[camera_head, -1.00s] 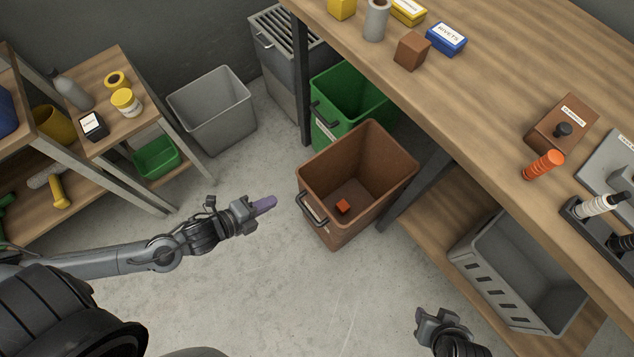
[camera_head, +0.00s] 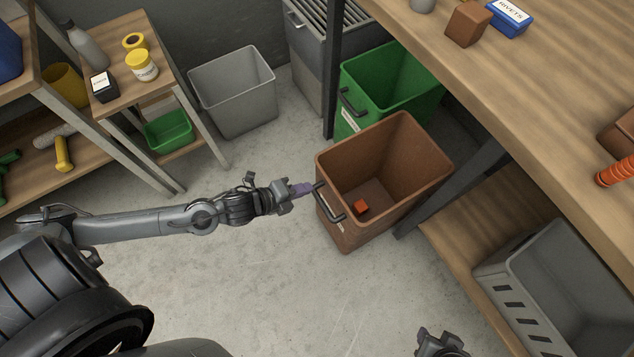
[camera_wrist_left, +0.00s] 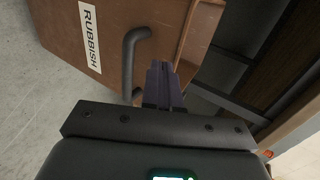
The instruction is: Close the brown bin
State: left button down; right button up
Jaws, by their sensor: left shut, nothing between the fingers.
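The brown bin (camera_head: 400,150) stands out from under the workbench with its open top showing, and a small orange-red block (camera_head: 361,207) lies on its floor. A dark bar handle (camera_head: 329,203) is on its front face. My left gripper (camera_head: 308,188) is shut and empty, with its purple fingertips right by the handle. In the left wrist view the shut fingers (camera_wrist_left: 160,85) are beside the handle (camera_wrist_left: 132,60), near the bin's front with its RUBBISH label (camera_wrist_left: 90,37). I cannot tell whether they touch. My right gripper (camera_head: 437,342) is partly visible at the bottom edge.
A green bin (camera_head: 385,85) with a handle stands behind the brown one, also pulled out. The workbench (camera_head: 560,90) and its dark leg (camera_head: 450,180) are to the right. A grey bin (camera_head: 235,90) stands at the back. The floor in front is clear.

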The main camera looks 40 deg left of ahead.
aim_at(327, 179)
pick_arm(q)
jog(key=w, duration=0.1)
jog(key=w+d+b, duration=0.1)
jog(key=w, duration=0.1)
jog(key=shift+w+d+f, duration=0.2)
jog(key=shift+d+f, duration=0.05)
jog(key=shift+w+d+b, duration=0.2)
jog(key=shift+w+b, duration=0.25)
jog(key=shift+r, duration=0.1)
